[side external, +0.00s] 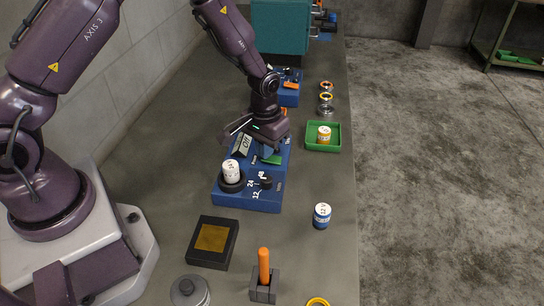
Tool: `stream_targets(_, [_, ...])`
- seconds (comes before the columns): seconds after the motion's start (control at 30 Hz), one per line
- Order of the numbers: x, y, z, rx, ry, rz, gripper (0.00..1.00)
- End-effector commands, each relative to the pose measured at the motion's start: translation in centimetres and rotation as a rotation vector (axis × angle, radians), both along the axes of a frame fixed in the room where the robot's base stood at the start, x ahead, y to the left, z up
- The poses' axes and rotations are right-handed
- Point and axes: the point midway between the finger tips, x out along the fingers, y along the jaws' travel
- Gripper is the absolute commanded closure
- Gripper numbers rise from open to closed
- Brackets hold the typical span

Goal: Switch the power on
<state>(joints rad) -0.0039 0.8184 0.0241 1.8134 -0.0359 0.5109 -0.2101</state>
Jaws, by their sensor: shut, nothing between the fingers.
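A blue control box (250,199) stands on the grey bench in the side external view. On its near part are a white-topped cylinder (231,170) in a dark ring and a black knob (265,181) between printed numbers. Behind these, a tilted panel with an "Off" label (243,145) shows next to my gripper. My gripper (270,153) is low over the far part of the blue box, pointing down, and looks shut and empty. A green piece shows by its fingertips. Whether the fingers touch the panel or a switch cannot be told, as the gripper hides part of it.
A green tray (335,143) holding a small orange-and-white cylinder is to the right. A blue-and-white cylinder (322,215) stands alone nearer. A black box with a gold top (212,242) and an orange-handled tool in a holder (264,268) are in front.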

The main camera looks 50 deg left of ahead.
Motion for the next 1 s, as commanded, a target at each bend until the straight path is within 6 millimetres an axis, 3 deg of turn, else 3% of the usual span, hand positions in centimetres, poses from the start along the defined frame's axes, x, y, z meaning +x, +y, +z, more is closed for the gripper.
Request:
stream_targets(0.53, [0.0, 0.0, -0.6, 0.000, -0.002, 0.000, 1.00])
stream_targets(1.0, [0.1, 0.0, 2.9, 0.000, -0.003, 0.000, 1.00])
